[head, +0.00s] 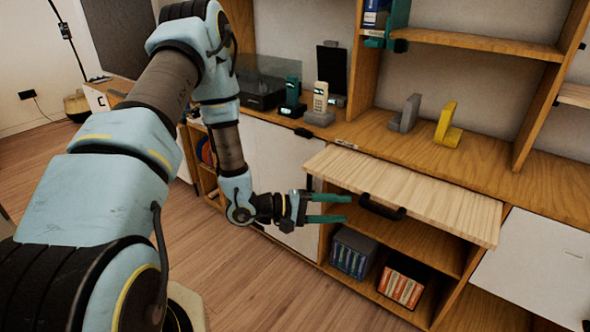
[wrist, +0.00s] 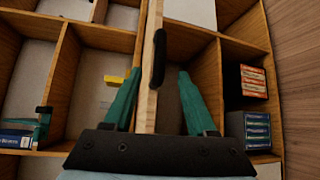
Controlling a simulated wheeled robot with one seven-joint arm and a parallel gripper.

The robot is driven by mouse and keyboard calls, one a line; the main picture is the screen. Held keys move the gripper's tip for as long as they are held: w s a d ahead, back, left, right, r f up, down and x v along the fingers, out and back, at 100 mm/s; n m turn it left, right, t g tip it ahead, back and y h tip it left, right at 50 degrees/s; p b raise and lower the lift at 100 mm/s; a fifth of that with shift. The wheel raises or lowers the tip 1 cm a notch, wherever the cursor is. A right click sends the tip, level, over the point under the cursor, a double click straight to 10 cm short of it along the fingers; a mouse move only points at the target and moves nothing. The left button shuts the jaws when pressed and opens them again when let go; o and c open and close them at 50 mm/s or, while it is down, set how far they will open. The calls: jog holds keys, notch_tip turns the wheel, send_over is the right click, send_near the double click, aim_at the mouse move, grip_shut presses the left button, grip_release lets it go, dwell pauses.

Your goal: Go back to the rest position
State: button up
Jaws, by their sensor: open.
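My gripper (head: 347,208) is open and empty, with its two teal fingers apart. It is in front of the shelf unit, left of a pale wooden flap (head: 400,192) that stands out roughly level. A black handle (head: 382,207) is on the flap's front edge; in the head view the fingertips end short of it. In the wrist view my gripper (wrist: 160,72) has its fingers on either side of the flap's edge in the picture, with the handle (wrist: 159,58) beyond. My arm stretches out from the left of the head view.
Under the flap are a grey box of cases (head: 353,252) and an orange-fronted one (head: 402,285). The wooden floor (head: 250,290) before the unit is clear.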

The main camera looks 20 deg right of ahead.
jog(key=w+a+r+m+t+y, duration=0.1)
jog(key=w+a+t+y, duration=0.45)
jog(key=w, duration=0.55)
jog(key=w+a+r+t+y+p, duration=0.1)
jog(key=w+a+r+t+y, duration=0.15)
jog(key=a, duration=0.45)
jog(key=w+a+r+t+y, duration=0.1)
jog(key=w+a+r+y, duration=0.25)
jog(key=a, duration=0.35)
jog(key=s+a+r+y, duration=0.3)
jog(key=a+r, duration=0.1)
jog(key=a, duration=0.6)
jog(key=s+a+r+g+y+p, duration=0.1)
jog(key=s+a+r+g, duration=0.2)
jog(key=s+a, duration=0.3)
jog(key=s+r, duration=0.1)
jog(key=s, duration=0.3)
jog(key=shift+s+a+r+n+g, duration=0.15)
jog(key=shift+s+r+n+g, duration=0.15)
jog(key=shift+s+r+g, duration=0.1)
